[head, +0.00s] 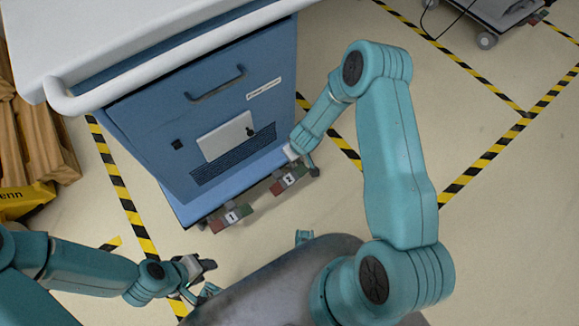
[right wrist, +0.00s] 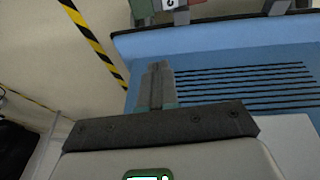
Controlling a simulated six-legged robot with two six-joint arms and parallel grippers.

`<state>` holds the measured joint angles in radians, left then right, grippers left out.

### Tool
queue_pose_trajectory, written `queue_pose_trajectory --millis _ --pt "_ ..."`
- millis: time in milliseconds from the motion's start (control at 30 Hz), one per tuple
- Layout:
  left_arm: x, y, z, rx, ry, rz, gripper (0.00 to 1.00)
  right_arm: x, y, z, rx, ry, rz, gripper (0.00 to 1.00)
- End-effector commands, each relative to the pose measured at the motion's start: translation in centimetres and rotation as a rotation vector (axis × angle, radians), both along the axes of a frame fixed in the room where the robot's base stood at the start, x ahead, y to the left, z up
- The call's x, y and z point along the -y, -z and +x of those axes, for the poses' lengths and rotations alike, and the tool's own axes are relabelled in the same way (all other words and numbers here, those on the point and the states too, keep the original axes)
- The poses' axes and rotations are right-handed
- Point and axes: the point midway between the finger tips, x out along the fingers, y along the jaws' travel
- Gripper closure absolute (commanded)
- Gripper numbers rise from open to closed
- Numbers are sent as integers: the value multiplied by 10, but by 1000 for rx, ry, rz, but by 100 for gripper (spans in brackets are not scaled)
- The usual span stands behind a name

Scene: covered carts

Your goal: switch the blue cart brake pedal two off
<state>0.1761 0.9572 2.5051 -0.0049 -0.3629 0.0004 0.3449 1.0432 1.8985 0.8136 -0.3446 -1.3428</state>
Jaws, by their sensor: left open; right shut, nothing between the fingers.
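The blue cart (head: 195,125) stands at upper left in the head view. Along its lower front edge are two red-and-green pedals. The pedal marked 1 (head: 231,216) is on the left, and pedal two (head: 290,180), marked 2, is on the right. Pedal two also shows at the top edge of the right wrist view (right wrist: 172,6), cut off. My left gripper (head: 206,276) is open and empty, low over the floor.
The cart has a white top with a rail (head: 160,75), a drawer handle (head: 215,85) and a vent grille (head: 233,153). Wooden pieces (head: 45,140) and a yellow item lie at far left. Another cart (head: 495,15) stands at top right.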

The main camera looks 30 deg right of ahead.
Motion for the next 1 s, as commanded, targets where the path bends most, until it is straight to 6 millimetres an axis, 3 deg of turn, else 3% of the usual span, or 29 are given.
queue_pose_trajectory --millis 33,200,767,1000 --pt "0 17 0 0 0 0 57 4 18 -2 -2 10 0 100" --pt "0 33 0 0 0 0 57 12 39 -11 -11 30 1 100" --pt "0 40 0 0 0 0 57 16 49 -13 -15 39 1 100" --pt "0 58 0 0 0 0 57 18 87 -2 -16 38 3 100"
